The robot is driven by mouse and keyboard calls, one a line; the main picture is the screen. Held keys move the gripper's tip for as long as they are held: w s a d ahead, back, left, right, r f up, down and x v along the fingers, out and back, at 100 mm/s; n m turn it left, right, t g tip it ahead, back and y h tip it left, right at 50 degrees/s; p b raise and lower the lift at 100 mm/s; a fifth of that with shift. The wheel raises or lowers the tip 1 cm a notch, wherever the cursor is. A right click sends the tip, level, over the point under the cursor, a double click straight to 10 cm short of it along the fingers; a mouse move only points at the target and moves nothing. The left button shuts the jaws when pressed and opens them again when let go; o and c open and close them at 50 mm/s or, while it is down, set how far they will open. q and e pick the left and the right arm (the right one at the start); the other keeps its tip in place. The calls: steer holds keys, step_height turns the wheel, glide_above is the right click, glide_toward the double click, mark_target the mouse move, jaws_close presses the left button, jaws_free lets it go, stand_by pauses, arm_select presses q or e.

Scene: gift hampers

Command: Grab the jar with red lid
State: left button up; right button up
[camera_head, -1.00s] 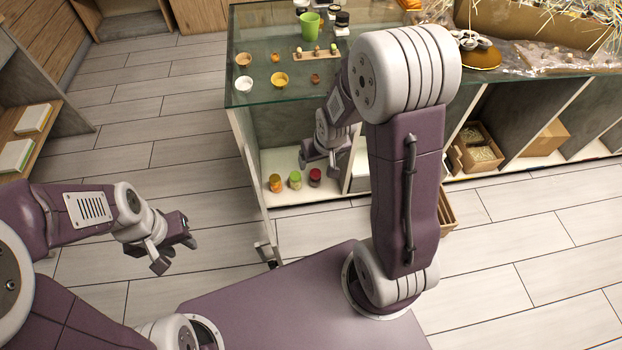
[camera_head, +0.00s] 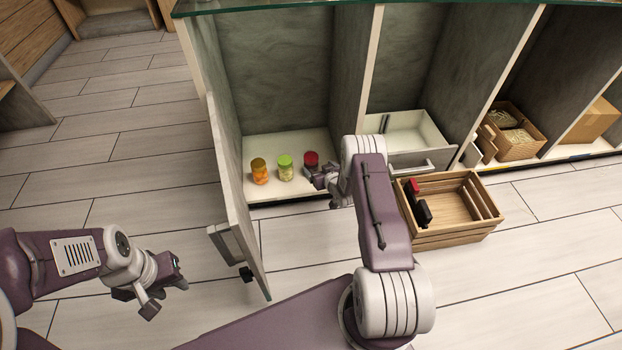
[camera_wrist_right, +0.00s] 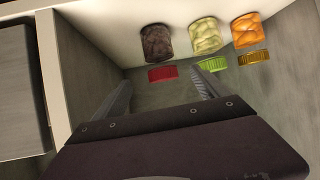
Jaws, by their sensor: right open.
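The jar with the red lid (camera_head: 311,160) stands at the right end of a row of three jars on the white cabinet floor. In the right wrist view its dark body (camera_wrist_right: 156,44) and red lid (camera_wrist_right: 162,73) are seen beyond the fingertips, roughly between them sideways. My right gripper (camera_head: 318,178) is just in front of this jar; in the wrist view its two fingers (camera_wrist_right: 162,90) are apart with nothing between them. My left gripper (camera_head: 168,294) is over the floor at left, fingers apart and empty, away from the jars.
A green-lidded jar (camera_head: 285,168) and an orange jar with a yellowish lid (camera_head: 259,172) stand left of the red-lidded one. An open cabinet door (camera_head: 233,200) is at left. An open drawer (camera_head: 415,132) and wooden crate (camera_head: 452,208) are at right.

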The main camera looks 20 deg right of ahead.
mark_target(314, 165)
steer(key=b+x, duration=0.3)
steer(key=shift+w+f, duration=0.15)
steer(key=shift+f, duration=0.1)
steer(key=shift+w+b, duration=0.25)
steer(key=shift+b, duration=0.05)
steer(key=shift+r, duration=0.1)
steer(key=b+x, duration=0.4)
steer(key=b, duration=0.1)
steer(key=shift+w+f, duration=0.2)
steer(key=shift+f, duration=0.1)
steer(key=shift+w+b, duration=0.3)
steer(key=shift+b, duration=0.1)
steer(key=shift+w+r, duration=0.1)
steer(key=shift+r, duration=0.1)
jaws_close()
